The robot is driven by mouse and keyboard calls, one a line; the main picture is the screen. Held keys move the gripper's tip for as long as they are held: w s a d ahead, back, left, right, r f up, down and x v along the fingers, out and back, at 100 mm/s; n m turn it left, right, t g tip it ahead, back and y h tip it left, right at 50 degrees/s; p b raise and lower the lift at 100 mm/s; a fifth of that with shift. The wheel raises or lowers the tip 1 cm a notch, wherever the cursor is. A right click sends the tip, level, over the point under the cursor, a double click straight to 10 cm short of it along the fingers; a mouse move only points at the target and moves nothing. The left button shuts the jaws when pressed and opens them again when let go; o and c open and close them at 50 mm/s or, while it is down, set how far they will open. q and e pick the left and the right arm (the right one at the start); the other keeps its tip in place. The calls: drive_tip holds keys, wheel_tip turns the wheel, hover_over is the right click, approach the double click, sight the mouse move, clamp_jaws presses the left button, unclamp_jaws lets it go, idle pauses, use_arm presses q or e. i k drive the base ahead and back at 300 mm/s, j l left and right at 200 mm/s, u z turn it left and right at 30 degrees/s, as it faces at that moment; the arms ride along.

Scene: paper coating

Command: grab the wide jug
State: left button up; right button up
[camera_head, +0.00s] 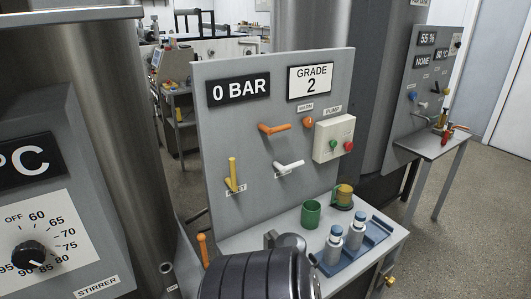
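Two small vessels stand on the grey shelf below the panel. One is a green cup-like vessel (311,213). The other is a yellow-brown vessel (344,195) on a dark round base, just behind and to the right of it. I cannot tell for sure from this view which one is the wide jug. A dark ribbed part with a grey rounded end, which looks like a piece of my own arm, fills the bottom middle in front of the shelf. No gripper fingers show in this view.
Two grey bottles with blue caps (333,245) (355,231) stand in a blue tray (374,239) right of the green vessel. The upright panel (225,135) with orange, white and yellow levers rises behind the shelf. A stirrer control box (60,230) stands at left.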

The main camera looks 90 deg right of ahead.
sight(344, 189)
drive_tip(key=z, duration=3.4)
drive_tip(key=i+l+u, duration=0.2)
drive_tip(key=l+u, duration=0.15)
drive_tip(key=i+l+u, duration=0.15)
drive_tip(key=l+u, duration=0.2)
drive_tip(key=i+l+u, duration=0.1)
drive_tip(key=l+u, duration=0.25)
drive_tip(key=l, duration=0.15)
drive_tip(key=l+u, duration=0.35)
drive_tip(key=i+l, duration=0.05)
drive_tip(key=l, duration=0.05)
